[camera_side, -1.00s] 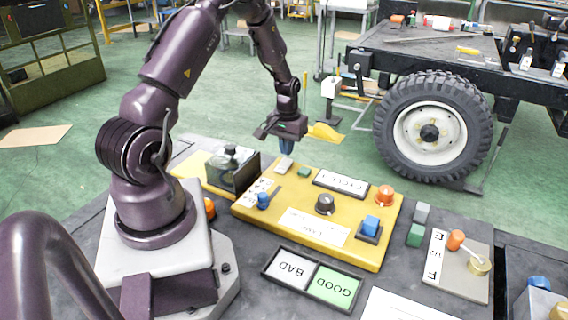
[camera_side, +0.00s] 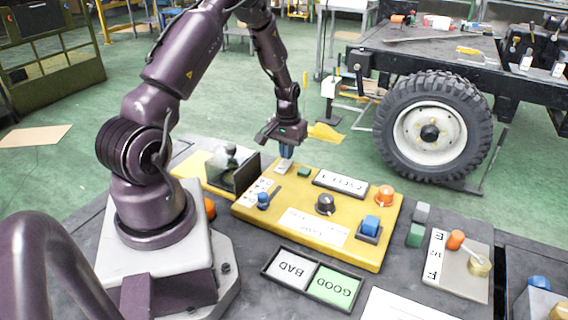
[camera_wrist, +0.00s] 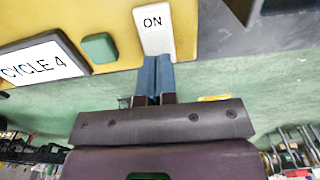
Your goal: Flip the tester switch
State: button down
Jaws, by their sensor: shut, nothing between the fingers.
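The tester is a yellow panel (camera_side: 262,215) with several controls on the bench. Its white switch (camera_side: 284,168) sits at the panel's far edge. In the wrist view the white switch (camera_wrist: 152,27) is marked ON. My gripper (camera_side: 286,155) is above the switch, pointing down, with its blue fingers shut and empty. In the wrist view my gripper (camera_wrist: 157,62) has its fingertips at the lower edge of the switch and hides that end. I cannot tell whether they touch it.
Beside the switch are a green button (camera_wrist: 99,48) and a CYCLE display (camera_wrist: 42,60). The panel also bears a black knob (camera_side: 325,204), an orange knob (camera_side: 385,194) and a blue button (camera_side: 371,224). A GOOD/BAD tray (camera_side: 312,278) lies in front.

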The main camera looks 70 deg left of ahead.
aim_at(283, 165)
jog(key=shift+f, duration=0.7)
jog(key=shift+r, duration=3.5)
jog(key=shift+s+d+f+g+h, duration=0.2)
jog(key=shift+s+d+g+h, duration=0.1)
jog(key=shift+s+d, duration=0.55)
jog(key=s+d+r+m+t, duration=0.3)
jog(key=s+d+r+m, duration=0.1)
jog(key=d+r, duration=0.8)
jog(key=s+d+r+m+t, duration=0.3)
jog(key=s+d+r+m, duration=0.2)
jog(key=d+r, duration=0.7)
jog(key=shift+s+d+r, duration=0.2)
jog(key=shift+d+r, duration=0.05)
jog(key=shift+d, duration=0.7)
